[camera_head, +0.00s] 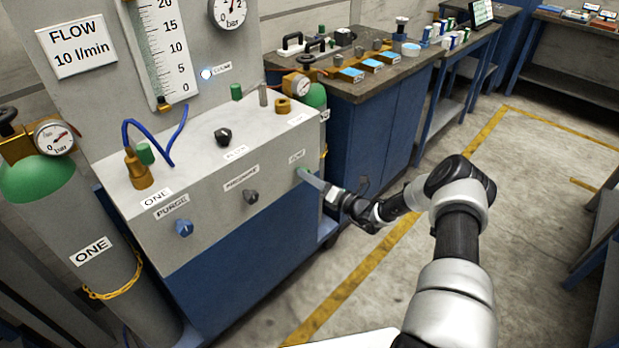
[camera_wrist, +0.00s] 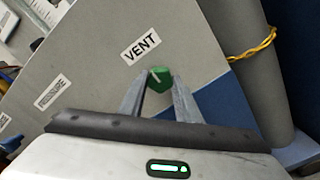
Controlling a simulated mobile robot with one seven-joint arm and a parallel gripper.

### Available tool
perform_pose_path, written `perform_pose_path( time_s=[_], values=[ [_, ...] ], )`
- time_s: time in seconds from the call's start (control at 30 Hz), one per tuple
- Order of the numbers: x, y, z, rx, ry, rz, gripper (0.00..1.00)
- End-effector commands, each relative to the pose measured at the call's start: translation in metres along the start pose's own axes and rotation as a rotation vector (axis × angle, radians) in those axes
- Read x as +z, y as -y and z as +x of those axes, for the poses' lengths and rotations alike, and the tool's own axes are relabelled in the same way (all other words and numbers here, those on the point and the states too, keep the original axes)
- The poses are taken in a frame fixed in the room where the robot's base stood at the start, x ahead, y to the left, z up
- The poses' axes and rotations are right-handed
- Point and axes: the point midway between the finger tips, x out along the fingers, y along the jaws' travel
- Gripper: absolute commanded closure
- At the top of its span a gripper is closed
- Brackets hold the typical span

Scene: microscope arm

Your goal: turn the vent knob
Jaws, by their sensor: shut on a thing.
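The vent knob (camera_wrist: 158,77) is a small green knob with a pale line on top, on the grey panel just below the VENT label (camera_wrist: 141,47) in the wrist view. My gripper (camera_wrist: 158,90) has one finger on each side of it and is shut on it. In the head view my gripper (camera_head: 307,176) reaches the right end of the panel's front face from the right, and it mostly hides the knob there.
On the same panel are a blue PURGE knob (camera_head: 184,228) and a grey knob (camera_head: 251,196). A green-topped ONE cylinder (camera_head: 90,225) stands at left. A workbench (camera_head: 395,85) stands behind. The floor (camera_head: 510,230) at right is clear.

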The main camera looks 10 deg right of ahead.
Motion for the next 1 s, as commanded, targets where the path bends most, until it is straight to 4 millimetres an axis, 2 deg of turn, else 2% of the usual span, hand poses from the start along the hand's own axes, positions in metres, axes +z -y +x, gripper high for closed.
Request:
perform_pose_path(
  time_s=[0.37, 1.0],
  values=[
    [0.0003, 0.0009, -0.0006, 0.0, 0.002, -0.13, 0.92],
    [0.0008, 0.0005, -0.0004, 0.0, 0.002, -0.714, 0.92]
  ],
)
